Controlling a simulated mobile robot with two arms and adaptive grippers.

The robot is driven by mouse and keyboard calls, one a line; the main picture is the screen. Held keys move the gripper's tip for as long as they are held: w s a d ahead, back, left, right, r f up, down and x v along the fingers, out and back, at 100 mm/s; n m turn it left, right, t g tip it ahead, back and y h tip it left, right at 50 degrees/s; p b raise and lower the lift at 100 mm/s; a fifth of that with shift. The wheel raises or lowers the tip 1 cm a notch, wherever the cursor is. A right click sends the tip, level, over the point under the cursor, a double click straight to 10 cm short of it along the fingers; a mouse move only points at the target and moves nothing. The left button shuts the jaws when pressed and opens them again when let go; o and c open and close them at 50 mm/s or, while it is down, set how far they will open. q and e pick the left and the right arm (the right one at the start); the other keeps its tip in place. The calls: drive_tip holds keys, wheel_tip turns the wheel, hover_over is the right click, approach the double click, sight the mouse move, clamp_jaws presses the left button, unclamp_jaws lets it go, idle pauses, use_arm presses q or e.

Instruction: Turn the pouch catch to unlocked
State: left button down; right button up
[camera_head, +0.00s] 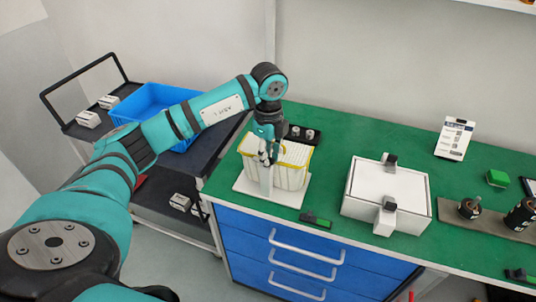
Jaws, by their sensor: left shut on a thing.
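The pouch (294,172) is white with yellow edging and stands upright on a white base (250,188) at the left end of the green bench. A pale upright post rises at its front. My left gripper (268,157) comes down from above onto the front upper part of the pouch. It is shut on a small part there, which I take for the pouch catch. The fingers hide the catch, so I cannot tell which way it is turned. My right gripper is not in view.
A white box (389,190) with two dark-topped latches stands right of the pouch on the green bench (370,128). A dark green-handled tool (316,220) lies near the front edge. A blue crate (150,101) sits on a dark cart at left. Black cylinders (521,214) stand far right.

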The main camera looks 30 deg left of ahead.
use_arm(q)
drive_tip(key=shift+w+r+n, duration=0.1)
drive_tip(key=shift+n, duration=1)
drive_tip(key=c, duration=1.3)
unclamp_jaws()
wheel_tip(320, 180, up, 12)
drive_tip(key=shift+f, duration=0.1)
